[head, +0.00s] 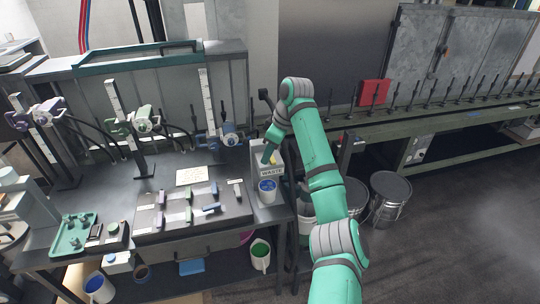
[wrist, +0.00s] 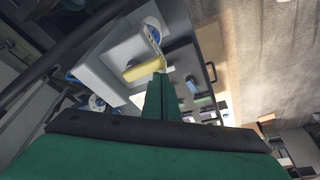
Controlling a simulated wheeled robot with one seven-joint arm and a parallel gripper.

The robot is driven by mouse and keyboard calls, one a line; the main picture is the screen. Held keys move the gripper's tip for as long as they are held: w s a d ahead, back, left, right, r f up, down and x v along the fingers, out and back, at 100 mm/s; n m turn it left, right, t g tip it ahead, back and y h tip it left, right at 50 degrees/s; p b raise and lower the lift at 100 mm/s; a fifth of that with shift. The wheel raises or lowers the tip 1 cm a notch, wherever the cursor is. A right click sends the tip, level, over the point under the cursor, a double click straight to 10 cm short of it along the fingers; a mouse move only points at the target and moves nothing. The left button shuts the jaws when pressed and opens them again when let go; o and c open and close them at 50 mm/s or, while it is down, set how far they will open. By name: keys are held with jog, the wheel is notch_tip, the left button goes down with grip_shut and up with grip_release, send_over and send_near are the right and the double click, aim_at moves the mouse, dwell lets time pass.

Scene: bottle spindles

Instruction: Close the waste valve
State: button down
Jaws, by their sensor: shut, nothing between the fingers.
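A light box with a WASTE label (head: 271,172) stands at the right end of the bench, below my gripper. My gripper (head: 266,158) is shut and empty, pointing down at the top of this box. In the wrist view a yellow lever-like piece (wrist: 145,68) lies right by the tips of my shut green fingers (wrist: 160,78). I cannot tell whether they touch it. A chain-like strand (wrist: 152,36) runs beside the yellow piece. My arm and fingers hide part of the box, and the valve's position is unclear.
A tray of coloured-handled tools (head: 165,222) lies on the bench. Dark bins (head: 388,195) stand on the floor to the right.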

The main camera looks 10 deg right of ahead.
jog(key=shift+s+d, duration=0.15)
jog(key=shift+d, duration=0.3)
jog(key=w+v, duration=0.1)
jog(key=v, duration=0.8)
jog(key=shift+w+r, duration=0.5)
